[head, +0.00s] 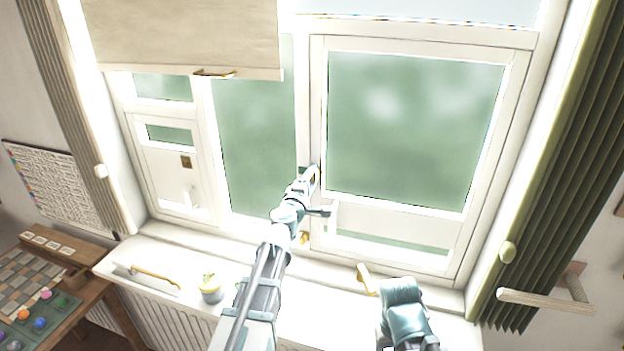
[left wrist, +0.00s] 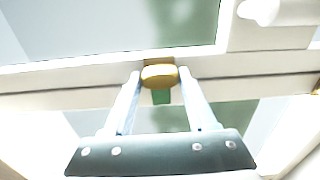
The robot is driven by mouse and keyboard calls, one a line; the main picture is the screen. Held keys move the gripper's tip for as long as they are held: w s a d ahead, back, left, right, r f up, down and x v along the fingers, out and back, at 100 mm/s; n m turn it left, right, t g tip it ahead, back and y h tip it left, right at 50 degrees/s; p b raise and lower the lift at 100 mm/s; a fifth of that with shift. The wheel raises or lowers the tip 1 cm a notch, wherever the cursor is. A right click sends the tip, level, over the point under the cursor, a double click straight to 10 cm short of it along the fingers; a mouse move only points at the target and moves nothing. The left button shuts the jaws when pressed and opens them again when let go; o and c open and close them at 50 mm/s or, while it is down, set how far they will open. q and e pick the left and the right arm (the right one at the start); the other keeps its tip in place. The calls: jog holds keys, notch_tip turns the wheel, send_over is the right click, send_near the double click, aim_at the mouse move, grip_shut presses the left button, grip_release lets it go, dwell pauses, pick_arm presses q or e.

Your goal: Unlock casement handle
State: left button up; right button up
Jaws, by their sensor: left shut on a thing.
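The right casement window (head: 318,120) has a white frame and looks closed. My left arm reaches up to its left edge, and my left gripper (head: 312,178) is at the frame there. In the left wrist view the two fingertips (left wrist: 160,80) are closed on either side of a small brass handle (left wrist: 158,76) on the pale frame. The gripper hides most of this handle in the head view. Part of my right arm shows at the bottom, but its fingers do not show.
A beige blind (head: 185,35) hangs at upper left. A green curtain (head: 560,170) hangs at right. A table with coloured pieces (head: 45,290) stands lower left.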

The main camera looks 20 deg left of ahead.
pick_arm(q)
jog(key=o, duration=1.4)
jog(key=shift+c, duration=0.2)
jog(key=shift+s, duration=0.1)
